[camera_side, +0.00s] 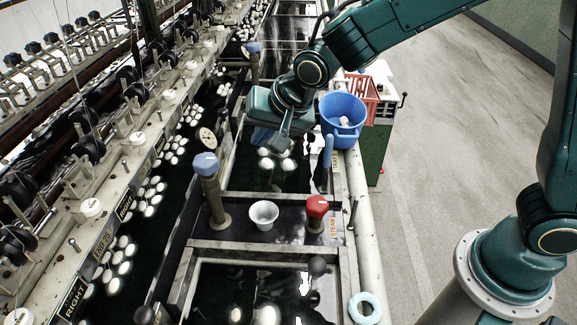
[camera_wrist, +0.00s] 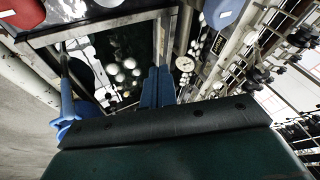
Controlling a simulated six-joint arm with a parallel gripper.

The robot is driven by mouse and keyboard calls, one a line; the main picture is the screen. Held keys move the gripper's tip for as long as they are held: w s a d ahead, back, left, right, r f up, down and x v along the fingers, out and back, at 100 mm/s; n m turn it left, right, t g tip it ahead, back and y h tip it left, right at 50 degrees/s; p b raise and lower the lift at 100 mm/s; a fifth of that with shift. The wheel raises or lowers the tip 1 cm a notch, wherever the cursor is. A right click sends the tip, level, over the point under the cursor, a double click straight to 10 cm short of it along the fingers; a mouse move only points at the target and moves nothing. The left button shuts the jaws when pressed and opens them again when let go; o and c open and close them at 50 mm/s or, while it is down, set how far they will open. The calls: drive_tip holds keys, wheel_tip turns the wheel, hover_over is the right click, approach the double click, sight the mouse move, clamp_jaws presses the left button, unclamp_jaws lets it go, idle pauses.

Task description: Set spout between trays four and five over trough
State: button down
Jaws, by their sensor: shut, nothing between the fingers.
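A second blue-topped post (camera_side: 253,50) stands farther back. I cannot tell which one is between trays four and five. The long dark trough (camera_side: 160,215) with white cocoons runs along the left. My gripper (camera_side: 264,140) is over the basin behind the nearer post, to the right of and apart from it. Its blue fingers (camera_wrist: 158,72) are shut and empty.
A white cup (camera_side: 264,214) and a red knob (camera_side: 317,206) are on the ledge. A blue bucket (camera_side: 343,118) stands right of my gripper, with a red crate (camera_side: 362,97) behind. A blue ring (camera_side: 365,307) lies at the front right. Reeling machinery lines the left.

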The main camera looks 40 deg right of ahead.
drive_tip(key=w+a+f, duration=0.3)
drive_tip(key=w+f, duration=0.3)
drive_tip(key=f, duration=0.1)
drive_tip(key=shift+w+a, duration=0.3)
drive_tip(key=shift+a, duration=0.1)
